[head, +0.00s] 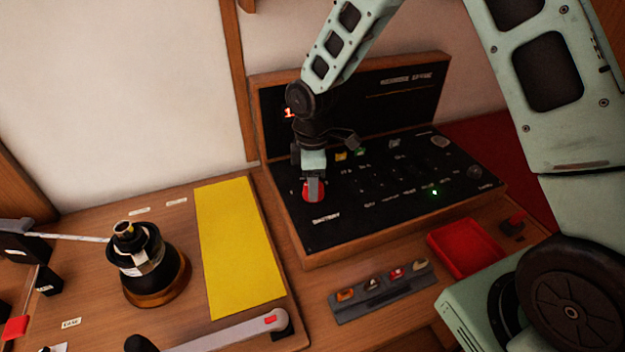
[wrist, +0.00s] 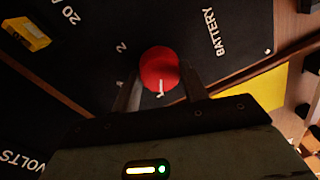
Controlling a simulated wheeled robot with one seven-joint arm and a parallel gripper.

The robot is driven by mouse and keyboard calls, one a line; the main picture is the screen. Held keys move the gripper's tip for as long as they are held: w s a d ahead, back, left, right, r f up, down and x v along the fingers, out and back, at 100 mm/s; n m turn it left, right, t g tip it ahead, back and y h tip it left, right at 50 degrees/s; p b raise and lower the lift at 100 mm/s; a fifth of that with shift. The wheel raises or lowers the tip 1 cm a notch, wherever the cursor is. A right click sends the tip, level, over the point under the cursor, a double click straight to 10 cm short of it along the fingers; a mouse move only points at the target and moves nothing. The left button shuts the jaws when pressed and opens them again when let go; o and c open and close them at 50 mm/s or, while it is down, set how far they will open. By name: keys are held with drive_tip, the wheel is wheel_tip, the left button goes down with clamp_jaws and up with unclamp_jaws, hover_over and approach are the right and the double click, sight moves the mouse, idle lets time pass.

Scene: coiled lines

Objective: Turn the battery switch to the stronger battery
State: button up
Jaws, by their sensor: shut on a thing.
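The battery switch is a round red knob (head: 312,190) at the left front of the black panel (head: 349,212), above a "BATTERY" label. My gripper (head: 314,183) comes down on it from above and is shut on it. In the wrist view the red knob (wrist: 159,69) sits between my two fingertips (wrist: 160,88), and a white pointer mark shows on its near side. A "2" (wrist: 120,47) is printed beside the knob; another mark near my left finger is partly hidden. A red lit digit (head: 289,113) shows on the upright back panel, partly behind my arm.
A yellow sheet (head: 238,245) lies left of the panel. A black and brass winch-like drum (head: 138,262) stands farther left. A red tray (head: 466,247) and a grey rack of small coloured parts (head: 382,291) lie in front. A green light (head: 434,192) glows on the panel.

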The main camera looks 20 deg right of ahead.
idle(0.4)
drive_tip(key=o, duration=1)
drive_tip(key=r, duration=0.5)
drive_tip(key=r+b, duration=0.1)
drive_tip(key=r, duration=0.5)
drive_tip(key=w+r+b, duration=0.1)
drive_tip(key=r, duration=0.5)
drive_tip(key=shift+d+r, duration=0.15)
drive_tip(key=shift+r, duration=0.05)
drive_tip(key=s+a+f+m, duration=0.1)
drive_tip(key=s+a+m, duration=0.1)
drive_tip(key=s, duration=0.7)
drive_tip(key=s+a+f+m, duration=0.1)
drive_tip(key=s+a+m, duration=0.1)
drive_tip(key=s, duration=0.7)
drive_tip(key=s+a+f+m, duration=0.2)
drive_tip(key=s, duration=0.8)
drive_tip(key=shift+a+m+t, duration=0.3)
drive_tip(key=shift+m, duration=0.1)
